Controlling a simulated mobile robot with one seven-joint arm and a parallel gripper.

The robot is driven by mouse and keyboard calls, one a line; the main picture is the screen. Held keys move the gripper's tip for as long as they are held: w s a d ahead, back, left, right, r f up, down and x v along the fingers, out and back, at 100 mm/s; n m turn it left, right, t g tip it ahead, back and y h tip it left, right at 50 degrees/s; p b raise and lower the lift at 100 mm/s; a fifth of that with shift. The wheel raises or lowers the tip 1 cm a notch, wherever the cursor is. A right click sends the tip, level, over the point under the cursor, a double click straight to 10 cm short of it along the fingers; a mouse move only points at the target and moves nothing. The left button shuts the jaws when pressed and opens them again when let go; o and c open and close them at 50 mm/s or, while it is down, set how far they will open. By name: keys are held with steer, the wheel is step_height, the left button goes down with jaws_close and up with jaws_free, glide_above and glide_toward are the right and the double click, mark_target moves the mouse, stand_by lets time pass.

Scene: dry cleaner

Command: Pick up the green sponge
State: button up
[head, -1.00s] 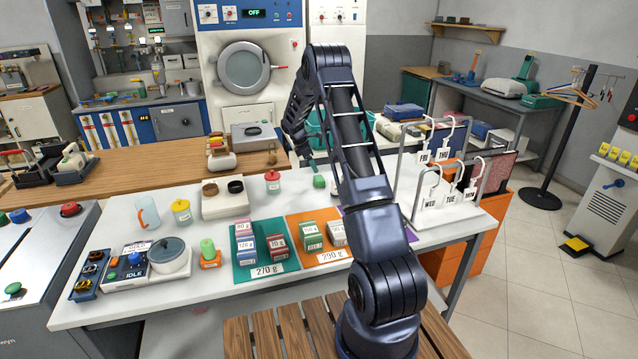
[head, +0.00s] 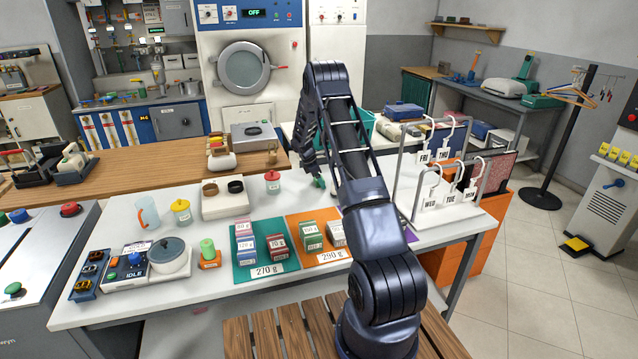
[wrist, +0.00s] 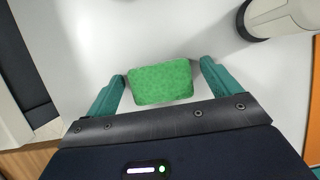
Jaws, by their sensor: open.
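The green sponge (wrist: 160,83) lies on the white tabletop in the wrist view, with its top face showing. My gripper (wrist: 164,72) is open, with one teal finger on each side of the sponge. The sponge sits between the fingers, with a gap showing on both sides near the tips. In the head view my arm reaches down over the back part of the white table, and the sponge is mostly hidden or too small to make out there.
A white cylindrical object with a dark rim (wrist: 262,22) stands beyond the right finger. In the head view, a red-lidded jar (head: 272,182) stands left of my gripper and a hanger rack (head: 408,190) stands to the right. Weight mats (head: 248,275) with small boxes lie in front.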

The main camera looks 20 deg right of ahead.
steer(key=c, duration=1)
steer(key=shift+r, duration=0.1)
steer(key=shift+c, duration=0.2)
